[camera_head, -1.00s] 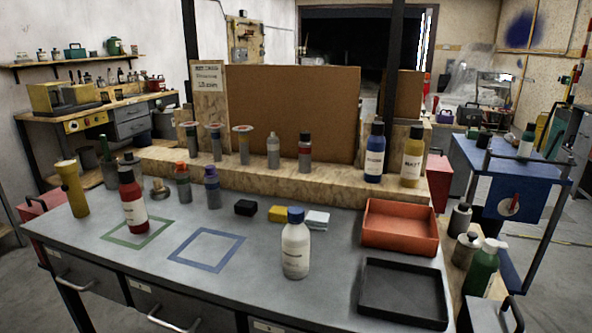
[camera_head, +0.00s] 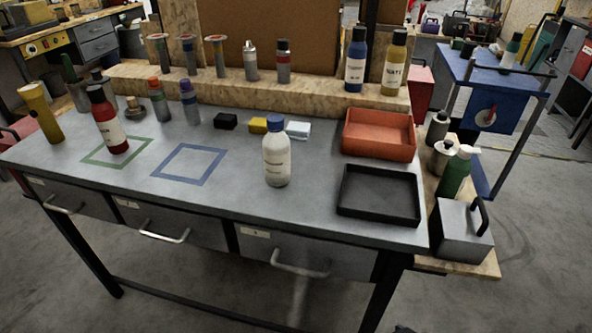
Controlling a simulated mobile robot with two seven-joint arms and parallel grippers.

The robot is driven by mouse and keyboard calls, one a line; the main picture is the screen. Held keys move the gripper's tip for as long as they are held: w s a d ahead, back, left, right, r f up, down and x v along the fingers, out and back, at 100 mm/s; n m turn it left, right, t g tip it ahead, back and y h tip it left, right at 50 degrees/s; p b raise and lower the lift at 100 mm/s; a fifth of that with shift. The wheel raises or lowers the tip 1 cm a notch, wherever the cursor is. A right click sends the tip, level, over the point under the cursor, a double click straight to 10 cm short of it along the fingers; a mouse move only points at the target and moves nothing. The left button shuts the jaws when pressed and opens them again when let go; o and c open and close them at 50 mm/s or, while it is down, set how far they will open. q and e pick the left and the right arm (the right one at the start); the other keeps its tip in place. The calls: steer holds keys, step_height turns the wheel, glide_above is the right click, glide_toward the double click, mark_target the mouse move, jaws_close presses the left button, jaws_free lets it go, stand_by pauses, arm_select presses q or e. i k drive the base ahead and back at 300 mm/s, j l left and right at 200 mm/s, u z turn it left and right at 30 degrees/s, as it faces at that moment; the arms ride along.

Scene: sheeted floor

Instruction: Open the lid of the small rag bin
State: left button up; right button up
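A small grey metal box with a black handle, which looks like the small rag bin (camera_head: 461,238), stands at the right end of the workbench on a low wooden side shelf. Its sloped top, the lid, appears closed, and the handle (camera_head: 481,214) rises at its right side. Neither of my grippers shows in the head view.
The grey workbench (camera_head: 230,205) has an empty black tray (camera_head: 378,217) and an orange tray (camera_head: 379,155) near the bin. A green pump bottle (camera_head: 456,171) stands right behind it. A white bottle (camera_head: 276,158) stands mid-bench. Floor to the right of the bin is clear.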

mark_target(10, 136)
steer(key=u, duration=1.4)
steer(key=i+j, duration=0.2)
steer(key=i, duration=0.15)
steer(key=i+j+u, duration=0.15)
steer(key=i, duration=0.25)
steer(key=i+j, duration=0.25)
steer(key=i+u, duration=0.05)
steer(key=i, duration=0.05)
